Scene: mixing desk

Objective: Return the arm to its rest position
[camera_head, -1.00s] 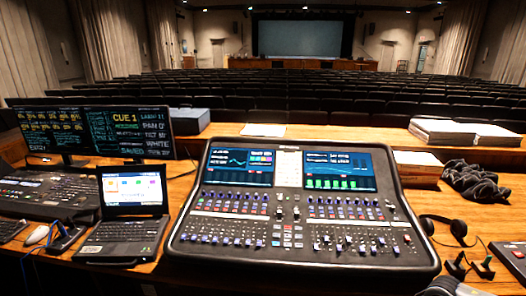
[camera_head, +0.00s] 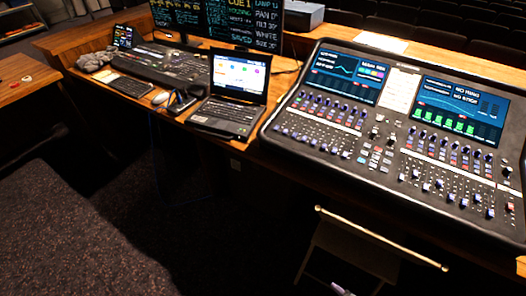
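Neither of my grippers shows in the head view now, so their state is hidden. The mixing console (camera_head: 385,167) stands on the wooden desk at the right, with two lit screens and rows of faders and knobs. A small pale object (camera_head: 342,289) is cut off at the bottom edge, and I cannot tell what it is.
Monitors stand behind. A stool or chair with a brass-coloured rail (camera_head: 380,237) is below the desk front. Carpet floor (camera_head: 80,220) at lower left is open.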

